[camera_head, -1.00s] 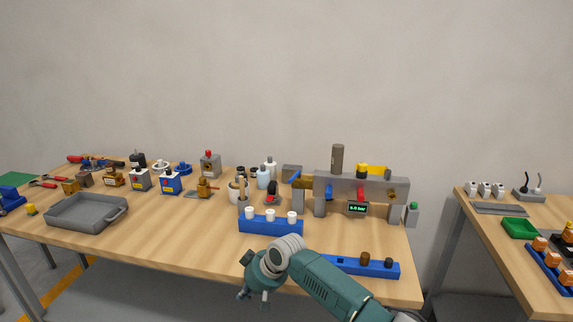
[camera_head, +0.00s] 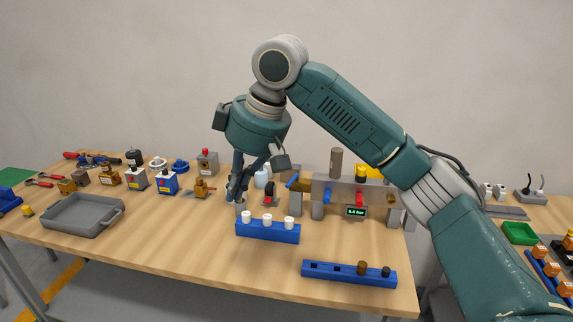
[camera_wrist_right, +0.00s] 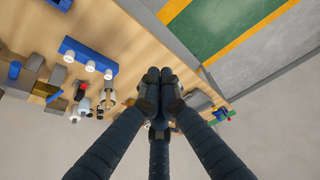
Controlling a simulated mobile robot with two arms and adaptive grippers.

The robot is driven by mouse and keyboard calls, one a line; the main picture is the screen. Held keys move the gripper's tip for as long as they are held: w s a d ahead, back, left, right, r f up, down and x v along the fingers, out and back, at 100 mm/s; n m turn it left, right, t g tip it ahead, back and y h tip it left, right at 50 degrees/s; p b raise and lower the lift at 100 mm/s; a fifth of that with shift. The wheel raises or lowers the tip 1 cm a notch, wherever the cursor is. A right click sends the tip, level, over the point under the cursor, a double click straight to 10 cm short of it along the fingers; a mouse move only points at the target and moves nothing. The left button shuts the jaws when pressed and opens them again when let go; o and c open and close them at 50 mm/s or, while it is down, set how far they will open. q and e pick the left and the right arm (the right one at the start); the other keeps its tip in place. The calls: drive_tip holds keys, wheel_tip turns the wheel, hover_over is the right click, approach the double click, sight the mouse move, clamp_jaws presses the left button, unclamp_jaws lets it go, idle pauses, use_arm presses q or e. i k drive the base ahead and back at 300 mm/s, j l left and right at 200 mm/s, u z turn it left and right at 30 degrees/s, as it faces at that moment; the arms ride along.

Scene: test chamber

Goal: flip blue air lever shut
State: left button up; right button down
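The grey air station (camera_head: 383,192) stands on the workbench, with a small display on its front. A blue lever (camera_head: 293,184) sticks out tilted at its left end, beside an orange-brown block. A second blue part (camera_head: 329,193) sits on its front, and I cannot tell which is the air lever. Blue parts (camera_wrist_right: 14,70) of the station also show in the right wrist view. My right gripper (camera_head: 236,195) points down left of the station, behind the blue rack, apart from both blue parts. Its fingertips meet in the right wrist view (camera_wrist_right: 159,76), with nothing visible between them. My left gripper is out of view.
A blue rack (camera_head: 268,234) with three white-capped pieces stands in front of the right gripper. Another blue rack (camera_head: 330,270) lies at the front edge. Bottles and a red-and-black item stand between gripper and station. A grey tray (camera_head: 100,231) is at left.

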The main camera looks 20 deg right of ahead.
sight(295, 177)
drive_tip(key=i+l, duration=1.05)
